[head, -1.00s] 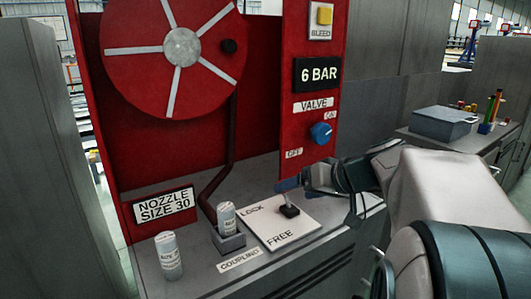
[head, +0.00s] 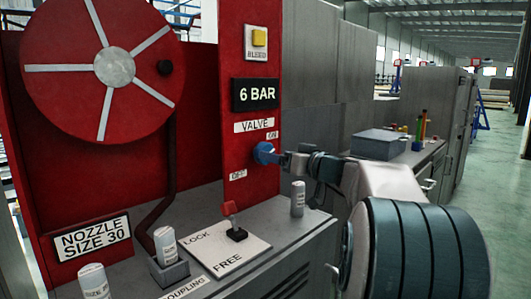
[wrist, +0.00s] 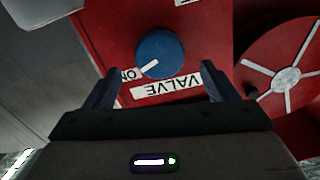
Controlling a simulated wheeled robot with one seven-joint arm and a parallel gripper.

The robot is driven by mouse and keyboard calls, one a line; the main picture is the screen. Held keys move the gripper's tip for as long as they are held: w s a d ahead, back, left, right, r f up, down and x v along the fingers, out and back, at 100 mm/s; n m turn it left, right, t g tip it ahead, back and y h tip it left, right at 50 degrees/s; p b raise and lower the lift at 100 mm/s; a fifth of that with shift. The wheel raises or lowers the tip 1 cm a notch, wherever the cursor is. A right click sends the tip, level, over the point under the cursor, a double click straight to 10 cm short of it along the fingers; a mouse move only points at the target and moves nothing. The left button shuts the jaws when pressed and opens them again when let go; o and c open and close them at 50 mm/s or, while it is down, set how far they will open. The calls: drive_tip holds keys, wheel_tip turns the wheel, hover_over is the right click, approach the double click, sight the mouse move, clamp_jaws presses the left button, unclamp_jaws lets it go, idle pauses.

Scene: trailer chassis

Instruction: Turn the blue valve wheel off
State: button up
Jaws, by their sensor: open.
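The blue valve wheel (head: 264,153) sits on the red panel below the VALVE label (head: 254,126), between the ON label (head: 272,135) and the OFF label (head: 238,174). In the wrist view the wheel (wrist: 158,50) shows its white mark pointing toward the ON label (wrist: 131,74). My gripper (head: 279,158) is right at the wheel in the head view. In the wrist view my gripper (wrist: 156,70) is open, its two fingers spread wider than the wheel, which lies ahead between them. I cannot tell whether the fingers touch it.
Below stand a red-tipped lever (head: 232,222) on the LOCK/FREE plate (head: 262,246) and a canister (head: 297,199) near the counter's edge. A red hose reel (head: 114,68) is at left. A grey box (head: 378,144) sits on the counter at right.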

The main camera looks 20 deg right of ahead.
drive_tip(key=x, duration=0.5)
drive_tip(key=shift+w+a, duration=0.15)
drive_tip(key=shift+w, duration=0.2)
drive_tip(key=c, duration=1)
